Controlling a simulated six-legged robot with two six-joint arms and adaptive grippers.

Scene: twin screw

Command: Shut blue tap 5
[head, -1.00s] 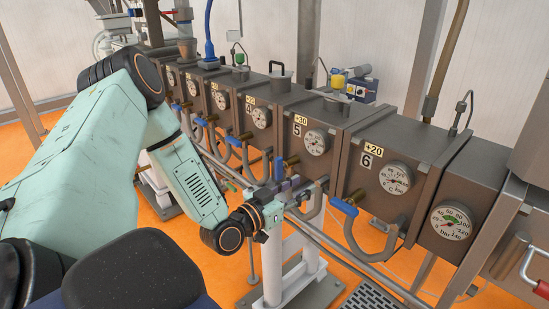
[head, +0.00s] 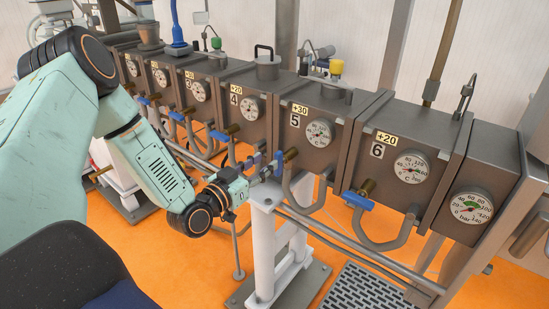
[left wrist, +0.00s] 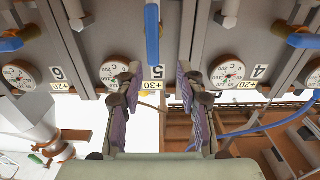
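Blue tap 5 (head: 279,163) is a blue lever on a brass valve under the grey box marked 5 (head: 312,133). The lever stands roughly upright in the head view. My left gripper (head: 266,169) is just left of it, with purple finger pads. In the left wrist view, the open left gripper (left wrist: 159,72) has one finger on each side of the picture's centre. The blue lever (left wrist: 152,36) shows between and beyond the fingertips, with no visible hold on it. Any small gap is hard to judge. My right gripper is not in view.
Blue tap 6 (head: 358,201) lies across its valve to the right; blue tap 4 (head: 219,136) is to the left. Bent grey pipes (head: 306,200) hang below the boxes. A white stand (head: 262,245) is beneath my gripper, and a floor grate (head: 365,287) is nearby.

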